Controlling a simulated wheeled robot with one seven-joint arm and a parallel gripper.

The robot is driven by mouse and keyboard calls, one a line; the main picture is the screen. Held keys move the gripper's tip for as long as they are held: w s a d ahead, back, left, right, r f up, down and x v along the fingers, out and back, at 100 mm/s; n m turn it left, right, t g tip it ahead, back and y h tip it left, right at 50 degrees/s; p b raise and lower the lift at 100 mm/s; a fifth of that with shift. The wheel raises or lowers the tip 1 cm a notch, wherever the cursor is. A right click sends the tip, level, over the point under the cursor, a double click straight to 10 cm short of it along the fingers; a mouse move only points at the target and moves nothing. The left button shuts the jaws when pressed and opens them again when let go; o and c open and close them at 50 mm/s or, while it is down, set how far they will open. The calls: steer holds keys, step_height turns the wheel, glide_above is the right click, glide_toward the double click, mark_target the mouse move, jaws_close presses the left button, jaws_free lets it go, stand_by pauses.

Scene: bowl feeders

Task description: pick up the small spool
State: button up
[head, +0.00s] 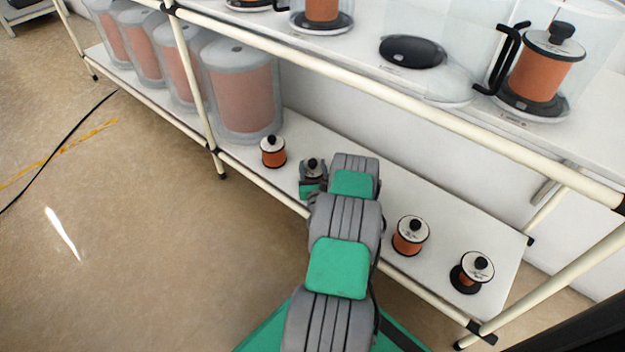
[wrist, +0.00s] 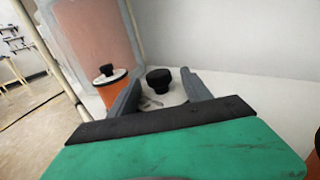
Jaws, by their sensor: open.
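A small spool with a black knob and pale top (wrist: 158,98) stands between the two grey fingers of my gripper (wrist: 162,76) in the wrist view. The fingers are apart, one on each side of it. Whether they touch it I cannot tell. In the head view this small spool (head: 313,165) is on the lower shelf, with its lower part hidden by my gripper (head: 311,184). Another small orange spool (head: 272,158) stands just to its left, and shows beside the left finger in the wrist view (wrist: 112,90).
Two more small spools, one (head: 407,243) and another (head: 468,279), stand on the lower shelf (head: 440,218) to the right of my arm. Large clear containers (head: 243,90) stand at the left. The upper shelf rail (head: 400,98) runs above.

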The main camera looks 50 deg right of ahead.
steer(key=shift+w+d, duration=0.35)
steer(key=shift+w, duration=0.05)
jaws_close()
stand_by(0.4)
stand_by(0.7)
steer(key=shift+d+r, duration=0.1)
steer(key=shift+r, duration=0.15)
